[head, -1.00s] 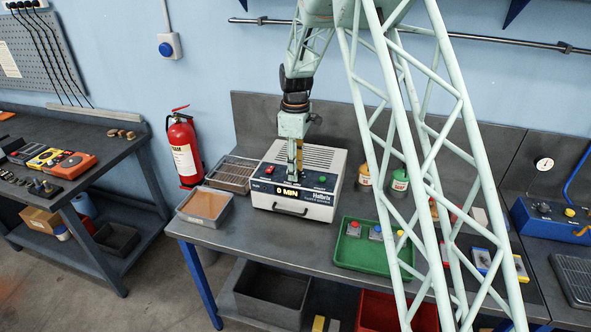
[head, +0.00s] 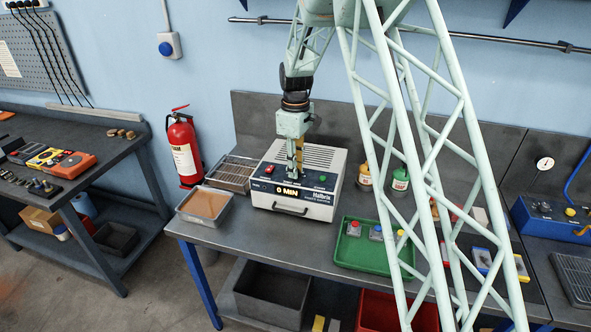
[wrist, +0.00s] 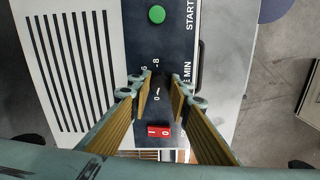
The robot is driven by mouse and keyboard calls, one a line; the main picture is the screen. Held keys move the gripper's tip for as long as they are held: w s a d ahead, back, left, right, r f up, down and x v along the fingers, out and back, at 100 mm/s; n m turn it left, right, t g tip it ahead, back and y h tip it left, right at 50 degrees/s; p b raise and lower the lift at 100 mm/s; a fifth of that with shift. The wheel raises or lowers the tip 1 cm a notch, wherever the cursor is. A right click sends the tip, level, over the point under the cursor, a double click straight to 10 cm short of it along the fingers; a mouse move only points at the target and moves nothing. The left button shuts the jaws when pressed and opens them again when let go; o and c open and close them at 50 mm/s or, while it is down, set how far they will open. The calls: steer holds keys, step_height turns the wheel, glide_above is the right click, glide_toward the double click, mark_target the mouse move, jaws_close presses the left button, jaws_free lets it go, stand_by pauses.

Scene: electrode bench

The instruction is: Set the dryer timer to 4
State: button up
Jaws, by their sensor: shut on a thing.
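The dryer (head: 314,195) is a light grey box with a dark front panel, on the middle bench. My gripper (head: 295,174) points down onto the panel, between a red switch and a green START button. In the wrist view, my gripper (wrist: 161,95) is shut on the small dark timer knob (wrist: 158,90). A white mark and the figures 0, 6 and 8 show around the knob. The fingers hide part of the dial, and I cannot read the other figures.
The red rocker switch (wrist: 159,131) sits close to my fingers, and the green START button (wrist: 157,14) is farther off. A metal tray (head: 204,205) stands left of the dryer. A green tray (head: 350,262) is at front right, with bottles (head: 400,178) behind it.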

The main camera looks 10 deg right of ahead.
steer(key=m+b, duration=0.1)
steer(key=m, duration=0.6)
steer(key=m+b, duration=0.1)
steer(key=m, duration=0.5)
steer(key=shift+m, duration=0.3)
stand_by(0.5)
steer(key=o, duration=0.9)
step_height(320, 180, up, 12)
stand_by(0.6)
